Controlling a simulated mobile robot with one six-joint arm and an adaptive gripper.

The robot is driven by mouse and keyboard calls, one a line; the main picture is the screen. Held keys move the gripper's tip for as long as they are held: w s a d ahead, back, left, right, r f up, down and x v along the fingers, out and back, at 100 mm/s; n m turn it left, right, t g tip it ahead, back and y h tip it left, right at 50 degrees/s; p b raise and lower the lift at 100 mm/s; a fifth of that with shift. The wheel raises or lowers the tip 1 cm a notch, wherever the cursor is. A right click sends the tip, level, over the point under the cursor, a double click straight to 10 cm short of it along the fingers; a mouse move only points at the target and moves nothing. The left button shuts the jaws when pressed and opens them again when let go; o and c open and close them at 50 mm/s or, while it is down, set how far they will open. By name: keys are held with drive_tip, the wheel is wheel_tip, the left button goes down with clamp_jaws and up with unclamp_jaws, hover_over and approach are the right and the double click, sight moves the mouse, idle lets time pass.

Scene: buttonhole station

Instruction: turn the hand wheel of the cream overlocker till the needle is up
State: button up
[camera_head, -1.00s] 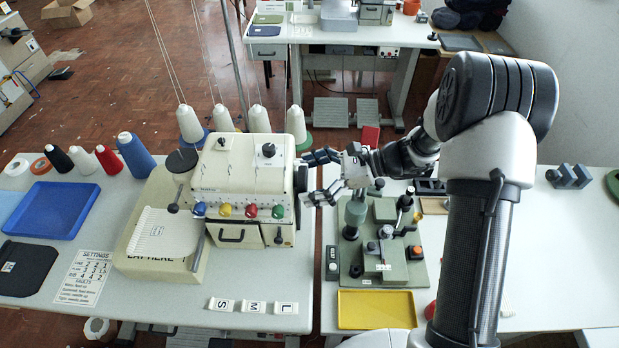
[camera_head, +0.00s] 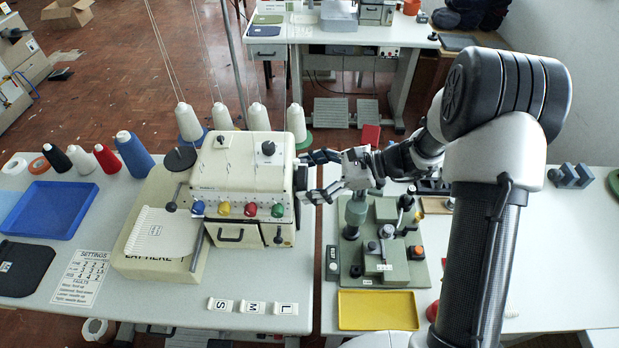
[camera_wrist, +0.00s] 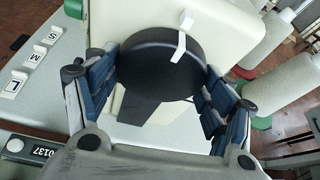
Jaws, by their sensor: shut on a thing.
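The cream overlocker (camera_head: 243,170) stands on the left table, with several coloured knobs along its front. Its black hand wheel (camera_wrist: 155,62) is on its right side. In the wrist view the wheel bears a white mark across its rim, near the top. My gripper (camera_head: 308,177) reaches in from the right and is shut on the wheel. In the wrist view its blue-padded fingers (camera_wrist: 158,90) lie to either side of the wheel. In the head view the fingers hide much of the wheel. I cannot make out the needle.
A green buttonhole machine (camera_head: 378,240) and a yellow tray (camera_head: 377,310) are close below my arm. Thread cones (camera_head: 258,118) stand behind the overlocker. White tiles S, M and L (camera_head: 251,306) lie at the table's front. A narrow gap separates the two tables.

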drive_tip(key=o, duration=1)
drive_tip(key=shift+o, duration=0.2)
drive_tip(key=v, duration=1.2)
